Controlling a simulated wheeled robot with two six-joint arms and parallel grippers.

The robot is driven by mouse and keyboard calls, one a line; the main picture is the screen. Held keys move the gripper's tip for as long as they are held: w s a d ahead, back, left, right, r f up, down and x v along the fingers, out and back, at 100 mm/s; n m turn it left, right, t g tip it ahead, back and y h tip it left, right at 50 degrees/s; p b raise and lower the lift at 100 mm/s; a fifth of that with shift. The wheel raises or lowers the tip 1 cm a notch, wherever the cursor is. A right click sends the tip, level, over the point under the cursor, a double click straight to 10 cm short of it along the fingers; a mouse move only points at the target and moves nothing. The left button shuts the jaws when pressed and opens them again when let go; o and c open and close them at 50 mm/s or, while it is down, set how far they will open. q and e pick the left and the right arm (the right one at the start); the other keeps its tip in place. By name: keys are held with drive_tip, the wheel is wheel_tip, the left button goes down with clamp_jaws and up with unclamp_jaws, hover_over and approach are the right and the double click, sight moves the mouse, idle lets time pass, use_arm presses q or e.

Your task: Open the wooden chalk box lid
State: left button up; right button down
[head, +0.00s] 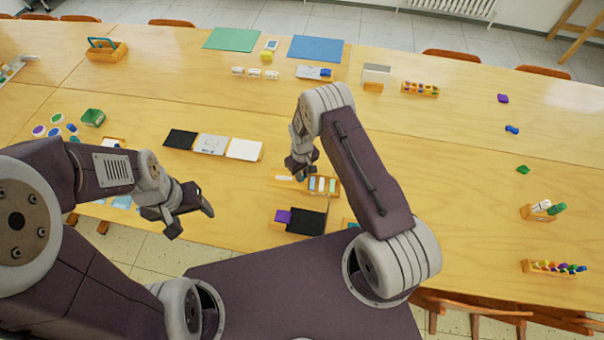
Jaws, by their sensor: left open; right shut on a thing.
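The wooden chalk box (337,187) stands on the table in front of me, with several coloured chalk sticks showing in its uncovered right part. Its wooden lid (283,179) shows at the box's left end, with a pale label on it. My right gripper (299,172) is shut at the lid, just left of the chalk; its fingertips partly hide the contact. My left gripper (192,222) is open and empty, at the table's near edge, well left of the box.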

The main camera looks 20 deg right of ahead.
idle(0.6)
drive_tip(key=shift+w+a+f+b, duration=0.3)
drive_tip(key=shift+a+b, duration=0.3)
drive_tip(key=shift+b, duration=0.3)
drive_tip(key=shift+a+r, duration=0.15)
drive_tip(key=shift+r, duration=0.2)
drive_tip(key=c, duration=1.3)
unclamp_jaws()
wheel_tip(320, 180, up, 9)
drive_tip(key=b, duration=0.1)
